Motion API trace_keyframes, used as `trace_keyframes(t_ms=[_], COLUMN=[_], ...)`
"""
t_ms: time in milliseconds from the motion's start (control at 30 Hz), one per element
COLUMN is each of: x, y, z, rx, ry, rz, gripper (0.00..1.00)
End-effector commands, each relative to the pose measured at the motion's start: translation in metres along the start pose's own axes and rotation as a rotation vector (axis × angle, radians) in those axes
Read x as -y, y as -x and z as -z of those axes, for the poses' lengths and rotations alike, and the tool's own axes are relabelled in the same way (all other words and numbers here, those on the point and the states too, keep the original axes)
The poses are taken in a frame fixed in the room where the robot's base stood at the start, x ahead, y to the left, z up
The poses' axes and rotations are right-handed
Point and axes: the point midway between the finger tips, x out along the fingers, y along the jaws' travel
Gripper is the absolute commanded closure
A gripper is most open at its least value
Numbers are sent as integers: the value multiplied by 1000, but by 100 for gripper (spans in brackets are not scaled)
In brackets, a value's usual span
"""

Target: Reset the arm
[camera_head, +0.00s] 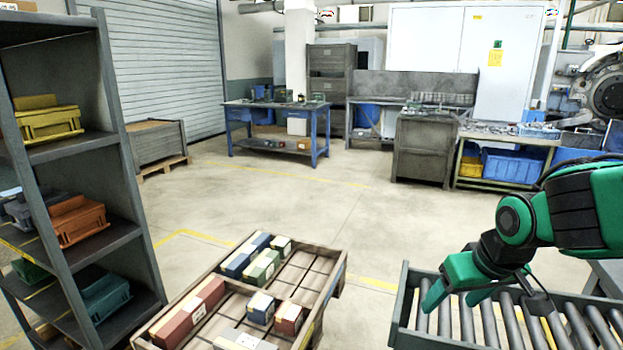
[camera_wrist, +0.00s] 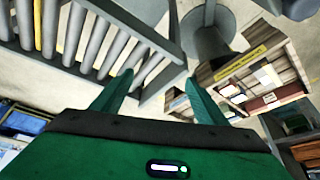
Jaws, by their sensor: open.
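My green and black arm reaches in from the right in the head view. My gripper (camera_head: 452,300) points down over the left end of a roller conveyor (camera_head: 397,325). Its two green fingers are apart with nothing between them. In the wrist view my gripper (camera_wrist: 155,95) also shows open and empty, with the conveyor rollers (camera_wrist: 100,45) beyond its left finger. I cannot tell how far the fingertips are above the rollers.
A wooden pallet crate (camera_head: 338,268) with several coloured boxes stands left of the conveyor. A grey shelf (camera_head: 125,150) with bins stands at far left. A blue workbench (camera_head: 275,108) and a grey cabinet (camera_head: 422,150) stand at the back. The middle floor (camera_head: 300,200) is clear.

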Motion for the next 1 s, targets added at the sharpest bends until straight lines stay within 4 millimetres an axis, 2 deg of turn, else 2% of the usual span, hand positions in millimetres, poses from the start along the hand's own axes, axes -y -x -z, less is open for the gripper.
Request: trace_keyframes(t_ms=[67, 200, 300, 400, 500, 633, 1000], x=[-21, -72, -96, -108, -112, -113, -113], y=[21, 34, 48, 60, 69, 74, 74], z=[-14, -70, -113, -150, -175, -187, -187], rx=[8, 143, 236, 316, 370, 398, 400], ry=[-105, -298, -431, -547, -626, -666, -665], rz=[-53, -113, -134, -141, -139, -135, -135], gripper=[33, 33, 33, 33, 33, 33, 33])
